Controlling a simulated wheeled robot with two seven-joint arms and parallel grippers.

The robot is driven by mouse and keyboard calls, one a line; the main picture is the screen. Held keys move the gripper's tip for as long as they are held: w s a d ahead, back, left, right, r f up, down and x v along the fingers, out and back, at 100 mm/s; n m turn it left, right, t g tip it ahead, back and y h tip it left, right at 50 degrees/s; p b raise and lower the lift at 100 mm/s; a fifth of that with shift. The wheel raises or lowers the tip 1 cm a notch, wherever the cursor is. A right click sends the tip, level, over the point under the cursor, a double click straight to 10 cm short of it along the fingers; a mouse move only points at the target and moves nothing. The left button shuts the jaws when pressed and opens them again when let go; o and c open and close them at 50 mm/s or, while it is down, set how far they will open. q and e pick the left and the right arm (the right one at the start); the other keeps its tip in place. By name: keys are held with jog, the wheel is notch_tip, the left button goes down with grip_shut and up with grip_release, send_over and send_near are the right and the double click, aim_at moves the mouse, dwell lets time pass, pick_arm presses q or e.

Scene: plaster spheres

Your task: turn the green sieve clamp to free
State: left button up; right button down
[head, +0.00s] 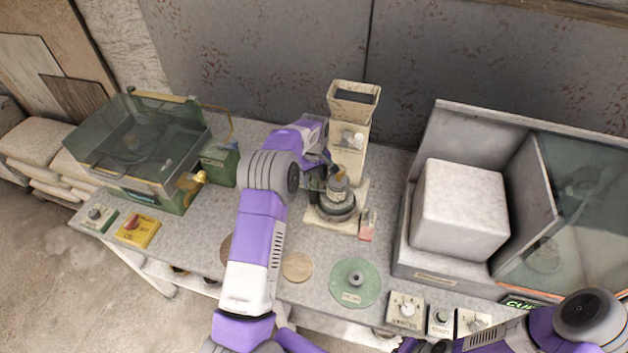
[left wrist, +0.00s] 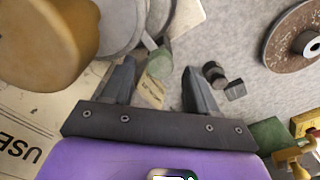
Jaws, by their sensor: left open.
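A cream mill (head: 348,150) with a square hopper stands at the middle of the bench, with a dark round sieve part (head: 336,205) at its foot. My left gripper (head: 322,182) reaches the mill's left side. In the left wrist view the left gripper (left wrist: 160,88) is open. A small green piece (left wrist: 159,63), which looks like the sieve clamp, is between and just beyond its fingertips, beside grey round metal. I cannot tell whether a finger touches it. In the head view my arm and gripper hide it. My right gripper (head: 425,345) is partly in view at the bottom edge.
A green machine with a clear lid (head: 140,150) stands at left. A white block (head: 460,210) sits in a grey cabinet at right. A green disc (head: 355,282), a tan disc (head: 297,267) and switch boxes (head: 405,308) lie along the front edge.

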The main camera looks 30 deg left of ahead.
pick_arm(q)
jog(key=shift+f, duration=0.7)
jog(key=c, duration=1)
jog(key=shift+c, duration=0.2)
